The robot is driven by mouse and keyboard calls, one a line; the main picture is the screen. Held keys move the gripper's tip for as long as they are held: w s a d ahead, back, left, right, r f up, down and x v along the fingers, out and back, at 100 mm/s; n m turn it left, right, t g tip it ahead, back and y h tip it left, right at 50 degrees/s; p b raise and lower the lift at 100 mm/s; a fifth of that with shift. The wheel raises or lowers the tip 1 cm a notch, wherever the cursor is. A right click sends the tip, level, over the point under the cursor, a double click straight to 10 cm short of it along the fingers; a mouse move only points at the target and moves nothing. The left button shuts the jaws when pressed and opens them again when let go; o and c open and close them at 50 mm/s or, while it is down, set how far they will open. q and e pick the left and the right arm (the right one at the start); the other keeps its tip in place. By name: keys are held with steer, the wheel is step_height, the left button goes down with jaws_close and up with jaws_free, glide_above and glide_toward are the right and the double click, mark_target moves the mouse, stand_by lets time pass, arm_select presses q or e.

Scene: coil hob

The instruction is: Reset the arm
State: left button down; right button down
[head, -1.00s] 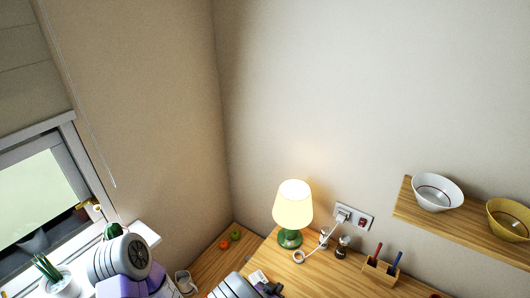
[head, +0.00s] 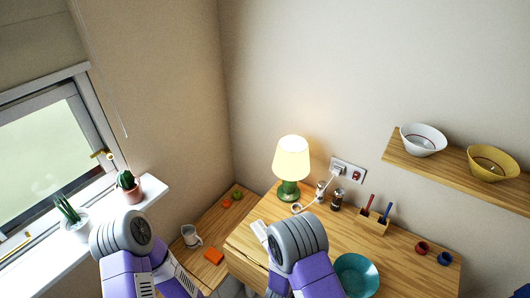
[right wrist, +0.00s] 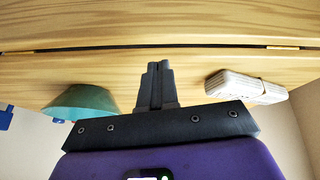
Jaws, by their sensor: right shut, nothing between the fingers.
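My right gripper (right wrist: 157,88) shows in the right wrist view, with its two dark fingers closed together and nothing between them. A wooden surface lies beyond its tips. In the head view my right arm (head: 297,245) reaches up over the front of the wooden desk, and its gripper is hidden. My left arm (head: 122,240) is bent beside the window sill at the lower left. My left gripper does not show.
A teal bowl (head: 345,272) stands right of my right arm and also shows in the right wrist view (right wrist: 85,102). A white ridged object (right wrist: 245,87) is on the other side there. A lit lamp (head: 290,160), pen holder (head: 372,222) and cactus (head: 130,186) stand nearby.

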steer(key=s+f+n+g+y+b, duration=0.1)
steer(key=s+f+g+y+b, duration=0.1)
steer(key=s, duration=0.4)
steer(key=s+f+n+g+y+b, duration=0.1)
steer(key=s+f+y+b, duration=0.1)
steer(key=s+y, duration=0.3)
steer(key=shift+s+g+b, duration=0.3)
steer(key=shift+s+g, duration=0.1)
steer(key=shift+s, duration=0.4)
steer(key=shift+f, duration=0.15)
